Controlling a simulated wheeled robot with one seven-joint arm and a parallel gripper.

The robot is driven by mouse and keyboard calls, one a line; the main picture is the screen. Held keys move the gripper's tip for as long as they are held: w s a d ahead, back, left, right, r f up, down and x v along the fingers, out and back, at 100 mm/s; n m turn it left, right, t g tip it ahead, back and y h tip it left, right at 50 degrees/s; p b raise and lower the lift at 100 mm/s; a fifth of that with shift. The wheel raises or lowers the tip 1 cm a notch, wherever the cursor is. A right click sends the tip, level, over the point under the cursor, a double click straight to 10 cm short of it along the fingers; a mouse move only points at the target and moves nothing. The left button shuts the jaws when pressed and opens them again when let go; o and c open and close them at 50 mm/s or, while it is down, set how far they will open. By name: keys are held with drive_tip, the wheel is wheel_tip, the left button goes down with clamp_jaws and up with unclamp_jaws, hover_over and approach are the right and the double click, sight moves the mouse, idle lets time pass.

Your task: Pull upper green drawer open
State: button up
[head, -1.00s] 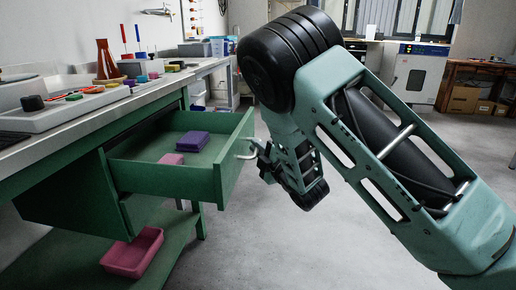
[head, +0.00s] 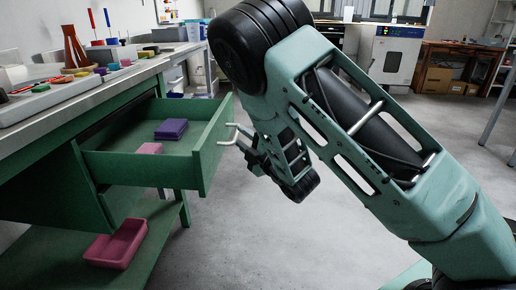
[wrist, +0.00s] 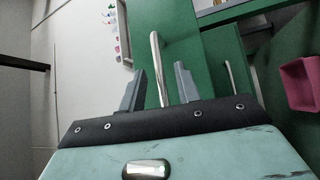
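The upper green drawer (head: 140,170) is pulled well out of the green bench at left in the head view. It holds a purple block (head: 171,128) and a pink block (head: 150,148). Its metal handle (head: 233,134) sticks out from the front panel. My gripper (head: 251,154) is beside the handle in the head view. In the wrist view, my gripper (wrist: 160,88) has its two fingers apart, with the handle bar (wrist: 156,60) running between them and gaps visible on both sides. Whether a finger touches the bar cannot be told.
A pink bin (head: 117,243) sits on the low green shelf below the drawer; it also shows in the wrist view (wrist: 302,82). The bench top (head: 100,92) carries a brown flask (head: 75,48) and small coloured items.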

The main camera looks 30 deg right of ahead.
drive_tip(key=v, duration=0.8)
drive_tip(key=shift+s+p, duration=0.25)
drive_tip(key=shift+p, duration=0.1)
drive_tip(key=shift+d, duration=0.15)
drive_tip(key=s+a+f+m+g+h, duration=0.1)
drive_tip(key=s+a+f+m+g, duration=0.15)
drive_tip(key=a+m+g, duration=0.3)
drive_tip(key=s+a+f+m+g+h, duration=0.1)
drive_tip(key=s+a+f+m+g, duration=0.1)
drive_tip(key=s+a+m+g, duration=0.3)
drive_tip(key=s+a+r+m+g+h, duration=0.1)
drive_tip(key=s+a+r+g, duration=0.2)
drive_tip(key=s, duration=0.8)
drive_tip(key=s+r+g+h, duration=0.1)
drive_tip(key=s+r+g, duration=0.4)
drive_tip(key=s, duration=0.6)
wheel_tip(320, 180, up, 31)
drive_tip(key=p, duration=3.2)
drive_tip(key=shift+w+r+p, duration=0.2)
drive_tip(key=shift+p, duration=0.15)
